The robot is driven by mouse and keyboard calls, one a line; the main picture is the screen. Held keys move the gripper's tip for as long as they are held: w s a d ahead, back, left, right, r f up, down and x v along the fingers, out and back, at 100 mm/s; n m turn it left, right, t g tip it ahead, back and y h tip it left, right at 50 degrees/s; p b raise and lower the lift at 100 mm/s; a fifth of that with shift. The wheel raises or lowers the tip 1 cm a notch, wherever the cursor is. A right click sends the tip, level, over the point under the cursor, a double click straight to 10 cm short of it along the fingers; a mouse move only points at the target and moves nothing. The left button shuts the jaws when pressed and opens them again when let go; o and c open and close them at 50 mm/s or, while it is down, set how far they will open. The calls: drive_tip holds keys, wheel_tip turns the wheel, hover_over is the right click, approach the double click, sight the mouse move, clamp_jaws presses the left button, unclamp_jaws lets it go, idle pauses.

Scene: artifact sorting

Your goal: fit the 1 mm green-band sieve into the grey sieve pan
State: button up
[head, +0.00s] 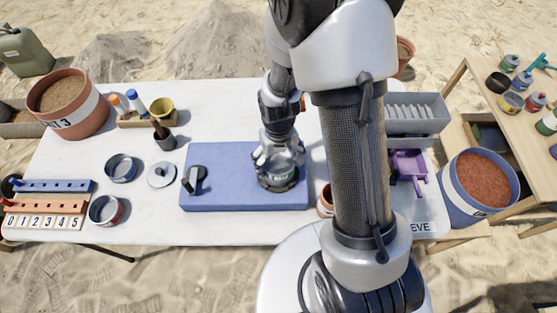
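The green-band sieve (281,175) is at the right part of a blue mat (228,170), directly below my gripper (279,162). My gripper points down, with its fingers at both sides of the sieve, and looks shut on it. A dark round rim, seemingly the grey sieve pan (278,187), shows under and around the sieve's lower edge on the mat. The sieve looks about upright. Whether it is seated in the pan or just above it I cannot tell, as my fingers cover part of both.
A purple scoop (408,168) and grey rack (416,113) are right of my arm, which hides some table.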

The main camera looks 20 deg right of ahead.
sight(279, 167)
drive_tip(key=shift+o, duration=1.3)
drive_tip(key=shift+r, duration=0.15)
wheel_tip(279, 167, up, 7)
drive_tip(key=shift+r, duration=0.15)
